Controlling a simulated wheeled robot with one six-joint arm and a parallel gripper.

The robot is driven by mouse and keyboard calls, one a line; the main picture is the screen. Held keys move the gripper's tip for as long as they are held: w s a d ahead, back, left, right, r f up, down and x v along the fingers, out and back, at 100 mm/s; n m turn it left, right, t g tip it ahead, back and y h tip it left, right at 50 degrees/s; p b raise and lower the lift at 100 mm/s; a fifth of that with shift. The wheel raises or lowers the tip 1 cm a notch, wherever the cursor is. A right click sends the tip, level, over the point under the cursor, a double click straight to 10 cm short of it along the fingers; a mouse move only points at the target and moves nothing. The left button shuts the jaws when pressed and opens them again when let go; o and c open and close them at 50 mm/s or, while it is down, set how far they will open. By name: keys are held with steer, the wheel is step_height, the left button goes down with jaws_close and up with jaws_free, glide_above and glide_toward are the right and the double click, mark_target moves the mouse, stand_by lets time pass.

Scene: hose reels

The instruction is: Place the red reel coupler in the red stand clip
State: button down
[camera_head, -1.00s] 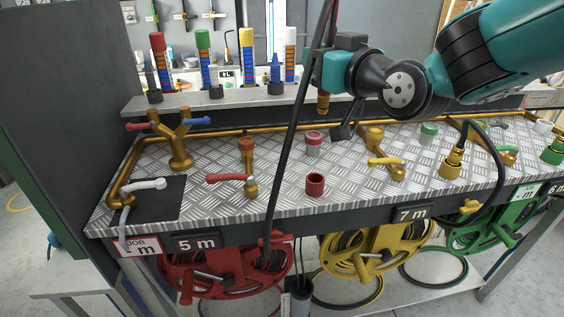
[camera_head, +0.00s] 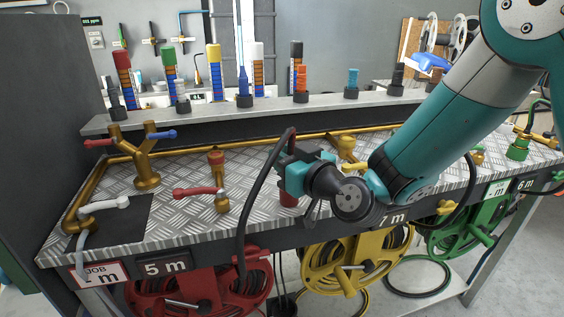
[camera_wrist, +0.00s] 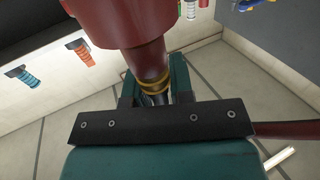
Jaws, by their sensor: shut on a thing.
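The red coupler (camera_wrist: 147,57) is a narrower red body with yellow bands, shut between the teal fingers of my gripper (camera_wrist: 152,92).
A red-handled valve (camera_head: 205,192) stands left of my gripper, with a brass Y-fitting (camera_head: 146,165) further left. A yellow reel (camera_head: 350,262) and red reel (camera_head: 205,290) hang below the bench. A ledge behind holds several coloured fittings, such as an orange one (camera_head: 302,80).

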steer(key=shift+f, duration=0.15)
steer(key=c, duration=1)
jaws_free()
